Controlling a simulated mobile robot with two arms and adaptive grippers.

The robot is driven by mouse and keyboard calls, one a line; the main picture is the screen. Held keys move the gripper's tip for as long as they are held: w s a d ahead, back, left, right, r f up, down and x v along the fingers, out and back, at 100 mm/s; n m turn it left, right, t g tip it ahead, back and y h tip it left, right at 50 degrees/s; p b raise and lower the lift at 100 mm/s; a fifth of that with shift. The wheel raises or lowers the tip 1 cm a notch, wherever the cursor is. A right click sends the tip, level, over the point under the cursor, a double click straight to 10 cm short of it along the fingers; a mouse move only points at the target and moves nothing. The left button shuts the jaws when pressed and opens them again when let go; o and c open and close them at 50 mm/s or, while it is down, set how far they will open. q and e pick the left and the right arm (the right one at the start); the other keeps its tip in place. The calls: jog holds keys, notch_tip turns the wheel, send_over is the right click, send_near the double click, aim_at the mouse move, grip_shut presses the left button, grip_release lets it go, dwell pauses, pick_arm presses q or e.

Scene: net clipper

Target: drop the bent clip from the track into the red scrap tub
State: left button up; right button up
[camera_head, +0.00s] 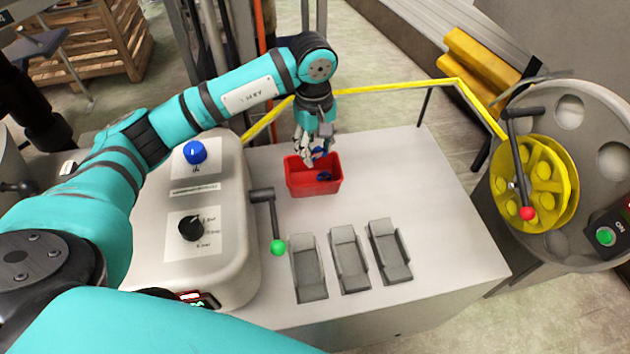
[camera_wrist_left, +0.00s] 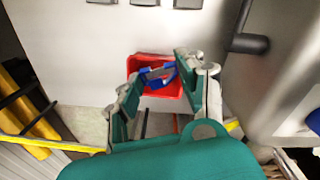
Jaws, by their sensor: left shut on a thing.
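My left gripper (camera_head: 317,156) points down just above the red scrap tub (camera_head: 300,184) on the pale table. It is shut on a small blue clip (camera_head: 319,152), which shows between the fingers over the tub in the left wrist view (camera_wrist_left: 159,77). The fingers hide part of the clip, and I cannot make out its bend. Another dark blue piece (camera_head: 324,176) lies inside the tub. My right gripper is not in view.
Three grey holders (camera_head: 349,259) stand on the table in front of the tub. A lever with a green knob (camera_head: 278,247) is close to the tub's left. A yellow wheel (camera_head: 543,176) stands at the right. The table's right part is clear.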

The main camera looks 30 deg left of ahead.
pick_arm(q)
jog(key=w+a+f+n+b, duration=0.1)
jog(key=w+a+f+n, duration=0.4)
jog(key=w+a+n, duration=0.4)
notch_tip(320, 180, down, 6)
jog(key=s+d+n+b, duration=0.1)
jog(key=d+b, duration=0.1)
jog(key=b, duration=0.2)
jog(key=o, duration=0.8)
